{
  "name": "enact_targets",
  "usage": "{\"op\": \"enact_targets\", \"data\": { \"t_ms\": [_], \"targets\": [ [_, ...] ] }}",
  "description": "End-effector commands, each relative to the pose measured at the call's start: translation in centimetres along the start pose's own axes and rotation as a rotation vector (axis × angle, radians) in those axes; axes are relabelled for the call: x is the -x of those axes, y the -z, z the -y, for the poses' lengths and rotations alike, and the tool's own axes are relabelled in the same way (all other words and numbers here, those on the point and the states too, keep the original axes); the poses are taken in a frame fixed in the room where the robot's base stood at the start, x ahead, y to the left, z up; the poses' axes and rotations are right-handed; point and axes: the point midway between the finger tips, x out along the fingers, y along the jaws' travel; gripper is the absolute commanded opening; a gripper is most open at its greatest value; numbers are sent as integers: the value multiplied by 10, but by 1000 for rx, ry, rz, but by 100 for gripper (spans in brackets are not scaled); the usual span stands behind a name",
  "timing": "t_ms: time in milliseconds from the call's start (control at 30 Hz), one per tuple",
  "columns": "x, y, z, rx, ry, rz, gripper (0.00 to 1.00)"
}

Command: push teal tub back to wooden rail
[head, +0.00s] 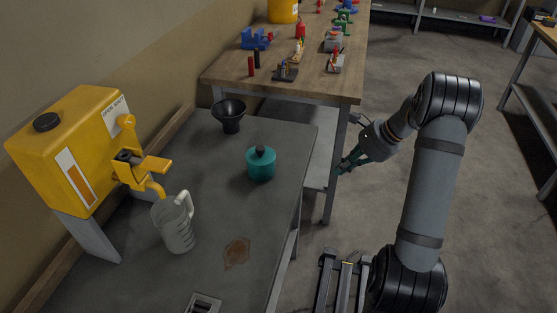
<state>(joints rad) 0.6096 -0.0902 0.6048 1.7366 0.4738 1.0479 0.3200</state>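The teal tub (261,166), a short round pot with a dark knob on top, stands upright on the grey bench (215,270). It is apart from the wooden rail (176,128), which runs along the wall at the bench's left back edge. My gripper (345,166) is off the bench's right side, to the right of the tub and not touching it. Its fingers are small and partly in shadow, so I cannot tell whether they are open or shut. No held object shows.
A black funnel (230,113) stands behind and left of the tub, between it and the rail. A yellow drum (72,150) with a tap and a clear jug (176,224) are at left. A brown stain (236,252) is in front. A wooden workbench (330,85) adjoins behind.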

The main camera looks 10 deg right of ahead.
Motion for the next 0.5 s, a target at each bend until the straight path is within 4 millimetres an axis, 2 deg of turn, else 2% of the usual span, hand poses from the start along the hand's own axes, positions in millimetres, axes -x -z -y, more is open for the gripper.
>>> {"op": "enact_targets", "data": {
  "t_ms": [67, 200, 367, 500],
  "targets": [
    [7, -25, 13, -133, 25, 88, 0],
    [13, -62, 13, -353, -9, 222, 0],
    [9, -69, 11, -439, -31, 241, 0],
    [-8, -73, 10, -439, -35, 239, 0]
  ]
}}
